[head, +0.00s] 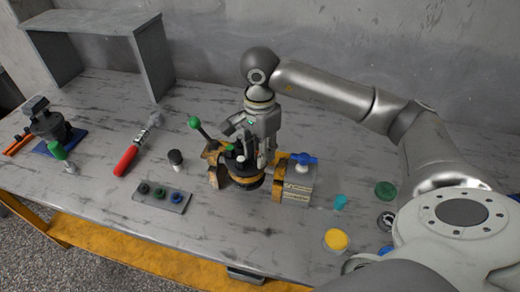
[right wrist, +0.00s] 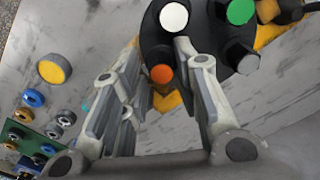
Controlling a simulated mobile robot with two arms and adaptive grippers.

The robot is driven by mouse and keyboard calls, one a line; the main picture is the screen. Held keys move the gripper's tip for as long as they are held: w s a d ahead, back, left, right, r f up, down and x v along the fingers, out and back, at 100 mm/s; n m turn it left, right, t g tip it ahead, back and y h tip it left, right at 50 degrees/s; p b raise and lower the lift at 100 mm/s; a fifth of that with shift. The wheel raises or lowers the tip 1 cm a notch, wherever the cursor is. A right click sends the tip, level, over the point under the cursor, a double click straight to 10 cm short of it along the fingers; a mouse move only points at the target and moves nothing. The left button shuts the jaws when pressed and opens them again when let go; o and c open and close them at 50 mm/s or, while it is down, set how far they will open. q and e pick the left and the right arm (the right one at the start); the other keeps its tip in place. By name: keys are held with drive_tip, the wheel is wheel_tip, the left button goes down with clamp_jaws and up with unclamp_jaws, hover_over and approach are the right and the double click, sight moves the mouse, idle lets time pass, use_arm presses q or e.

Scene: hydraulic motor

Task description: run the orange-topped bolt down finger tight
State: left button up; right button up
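The orange-topped bolt (right wrist: 161,74) stands at the edge of the dark motor body (right wrist: 150,35) in the right wrist view. My right gripper (right wrist: 160,48) is open, with one finger on each side of the bolt and a visible gap to both sides. In the head view my right gripper (head: 262,158) points down over the right side of the motor (head: 246,182). The orange top is hidden or too small to tell there. How deep the bolt sits cannot be seen. My left gripper is not in view.
A white-topped bolt (right wrist: 173,17) and a green-topped bolt (right wrist: 240,12) stand close to the gripper. Yellow clamp jaws (head: 279,178) flank the motor, with a green-knobbed lever (head: 195,122) at left. A red-handled tool (head: 126,160) lies farther left.

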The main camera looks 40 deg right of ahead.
drive_tip(key=shift+w+r, duration=0.1)
drive_tip(key=shift+r, duration=0.1)
drive_tip(key=shift+r+p, duration=2.35)
drive_tip(key=shift+r, duration=1.5)
